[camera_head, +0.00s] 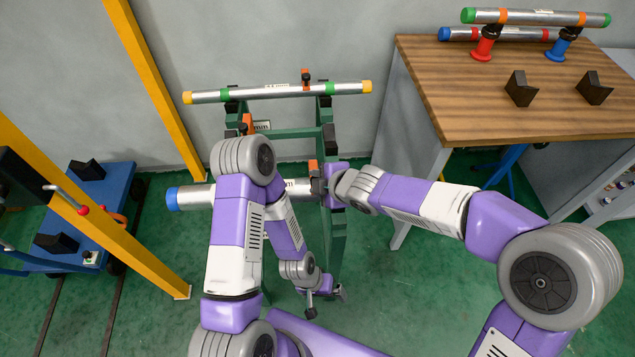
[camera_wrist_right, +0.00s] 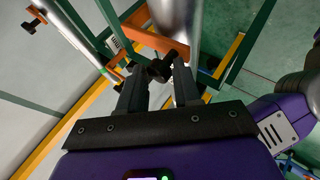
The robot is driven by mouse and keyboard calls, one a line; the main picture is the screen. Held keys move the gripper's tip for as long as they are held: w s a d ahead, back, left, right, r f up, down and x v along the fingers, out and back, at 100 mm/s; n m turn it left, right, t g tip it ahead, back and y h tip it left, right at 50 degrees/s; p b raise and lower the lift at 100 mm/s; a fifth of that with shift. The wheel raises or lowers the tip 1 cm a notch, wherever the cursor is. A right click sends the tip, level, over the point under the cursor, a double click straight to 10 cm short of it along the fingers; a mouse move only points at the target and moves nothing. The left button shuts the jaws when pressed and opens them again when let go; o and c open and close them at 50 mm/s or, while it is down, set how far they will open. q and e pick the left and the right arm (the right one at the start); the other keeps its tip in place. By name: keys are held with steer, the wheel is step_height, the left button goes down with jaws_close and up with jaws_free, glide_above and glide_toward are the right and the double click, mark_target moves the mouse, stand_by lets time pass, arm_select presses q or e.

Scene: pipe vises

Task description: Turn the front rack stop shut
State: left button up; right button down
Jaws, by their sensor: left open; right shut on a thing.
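The green rack (camera_head: 338,245) carries a front pipe (camera_head: 197,196) with a blue end and a back pipe (camera_head: 270,92) with yellow ends. The front stop (camera_head: 313,168) is orange and stands by the front pipe, partly hidden by my right gripper (camera_head: 327,186). In the right wrist view, the stop's orange bar (camera_wrist_right: 150,38) lies across the line of the pipe (camera_wrist_right: 178,18). My right gripper (camera_wrist_right: 160,85) is shut on the stop's black knob (camera_wrist_right: 160,69). My left gripper (camera_head: 325,293) is open and empty, low in front of the rack.
Other orange stops stand at the back pipe (camera_head: 306,78) and the rack's left side (camera_head: 248,123). A wooden bench (camera_head: 450,95) with pipes stands at the right. A blue cart (camera_head: 115,190) and yellow posts (camera_head: 150,75) stand at the left. My left arm crosses before the front pipe.

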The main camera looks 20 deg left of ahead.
steer(key=shift+s+d+f+g+h, duration=0.15)
steer(key=shift+s+d+f, duration=0.1)
steer(key=shift+f, duration=0.35)
steer(key=shift+s+d+f+g+h, duration=0.15)
steer(key=shift+s+f, duration=0.1)
steer(key=shift+f, duration=0.3)
steer(key=c, duration=1.4)
jaws_free()
steer(key=shift+o, duration=0.2)
steer(key=a+r+p+v, duration=0.1)
steer(key=p+v, duration=0.2)
steer(key=v, duration=0.5)
steer(key=shift+w+d+r+p, duration=0.2)
steer(key=shift+w+r+p, duration=0.05)
steer(key=shift+w+p, duration=0.15)
